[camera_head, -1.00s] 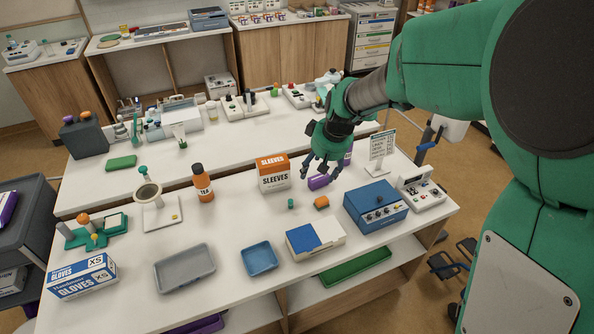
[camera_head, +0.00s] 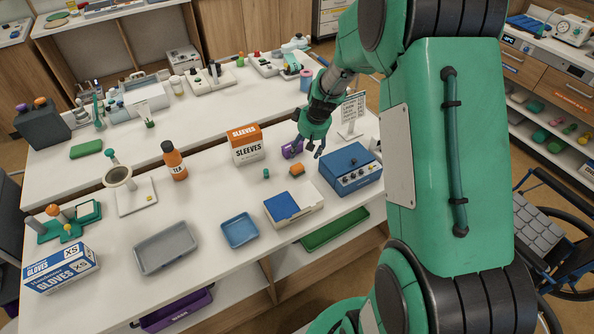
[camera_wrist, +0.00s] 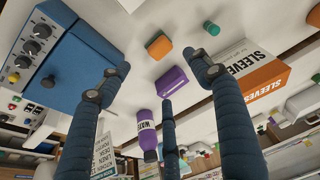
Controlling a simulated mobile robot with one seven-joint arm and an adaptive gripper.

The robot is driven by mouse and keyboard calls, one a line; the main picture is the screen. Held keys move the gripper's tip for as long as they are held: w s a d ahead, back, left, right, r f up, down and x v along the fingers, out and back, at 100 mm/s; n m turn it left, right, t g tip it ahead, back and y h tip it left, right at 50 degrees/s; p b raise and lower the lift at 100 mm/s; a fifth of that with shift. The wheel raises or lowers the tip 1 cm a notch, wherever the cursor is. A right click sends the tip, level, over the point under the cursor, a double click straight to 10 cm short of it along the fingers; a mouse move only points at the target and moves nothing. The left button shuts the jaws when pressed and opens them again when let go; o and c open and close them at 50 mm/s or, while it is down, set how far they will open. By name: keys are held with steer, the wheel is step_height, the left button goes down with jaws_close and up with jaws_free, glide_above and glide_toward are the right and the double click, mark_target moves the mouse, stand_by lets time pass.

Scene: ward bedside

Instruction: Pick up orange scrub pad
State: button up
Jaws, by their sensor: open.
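The orange scrub pad (camera_head: 297,169) lies on the white table, just left of the blue control box. In the wrist view the orange scrub pad (camera_wrist: 158,45) is near the top centre, beyond my fingertips, with a dark layer along one side. My gripper (camera_head: 311,146) is open and empty above the table, behind the pad and over a purple block. In the wrist view the spread fingers of my gripper (camera_wrist: 160,75) point up the picture, apart from the pad. Nothing covers the pad in the wrist view.
A purple block (camera_wrist: 172,82) and a small green cylinder (camera_wrist: 211,27) lie near the pad. The orange and white sleeves box (camera_head: 246,145), blue control box (camera_head: 350,168) and blue-and-white box (camera_head: 293,205) surround this spot. A purple bottle (camera_wrist: 146,132) stands behind.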

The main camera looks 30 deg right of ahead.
steer(key=b, duration=0.1)
glide_above(298, 167)
steer(key=s, duration=0.2)
steer(key=shift+w+f, duration=0.2)
steer(key=shift+f, duration=3.85)
steer(key=shift+b+x, duration=0.85)
steer(key=shift+x, duration=1.75)
steer(key=shift+c, duration=0.3)
steer(key=c, duration=1.2)
